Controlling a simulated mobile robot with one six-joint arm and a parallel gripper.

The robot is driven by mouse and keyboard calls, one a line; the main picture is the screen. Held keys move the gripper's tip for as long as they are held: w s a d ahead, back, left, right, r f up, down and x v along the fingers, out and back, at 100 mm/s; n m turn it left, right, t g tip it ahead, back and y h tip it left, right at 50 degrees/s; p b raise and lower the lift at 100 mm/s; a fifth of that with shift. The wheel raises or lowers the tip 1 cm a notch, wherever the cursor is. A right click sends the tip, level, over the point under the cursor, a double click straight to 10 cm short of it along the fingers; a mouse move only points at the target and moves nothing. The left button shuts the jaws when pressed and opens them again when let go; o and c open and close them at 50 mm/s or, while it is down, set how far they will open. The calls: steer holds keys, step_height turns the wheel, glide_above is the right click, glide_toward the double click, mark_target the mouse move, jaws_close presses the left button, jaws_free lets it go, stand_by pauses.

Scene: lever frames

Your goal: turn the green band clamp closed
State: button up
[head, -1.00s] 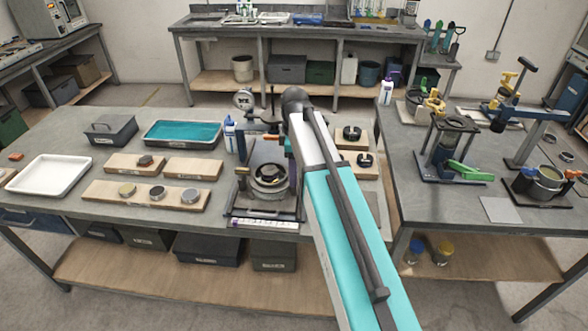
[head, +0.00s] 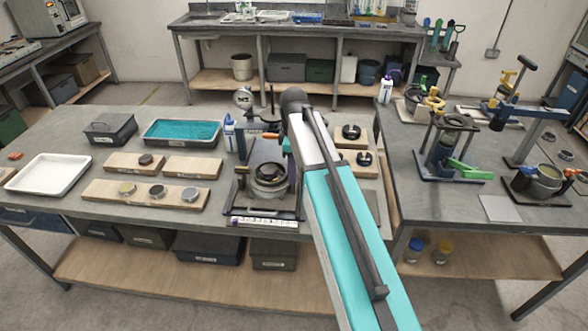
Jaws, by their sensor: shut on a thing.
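A dark frame stands on the near table, with a round ring part (head: 269,174) low in its middle. A small green piece (head: 286,144), seemingly the clamp's handle, shows at the frame's upper right, beside the end of my arm. An orange bar (head: 270,135) lies just left of it. My gripper (head: 279,138) is at this spot, mostly hidden behind my arm and very small. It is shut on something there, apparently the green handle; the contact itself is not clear. How far the band is closed cannot be seen.
A blue-capped bottle (head: 229,133) and a round dial gauge (head: 243,98) stand close left of and behind the frame. Boards with dark round parts (head: 351,132) lie right of my arm. A separate stand with a green lever (head: 465,170) is on the right table.

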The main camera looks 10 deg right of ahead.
steer(key=shift+w+a+m, duration=0.1)
steer(key=shift+m, duration=1.9)
steer(key=o, duration=1.1)
steer(key=shift+c, duration=0.2)
steer(key=shift+r, duration=0.15)
step_height(320, 180, up, 14)
steer(key=b, duration=0.3)
steer(key=shift+f, duration=0.2)
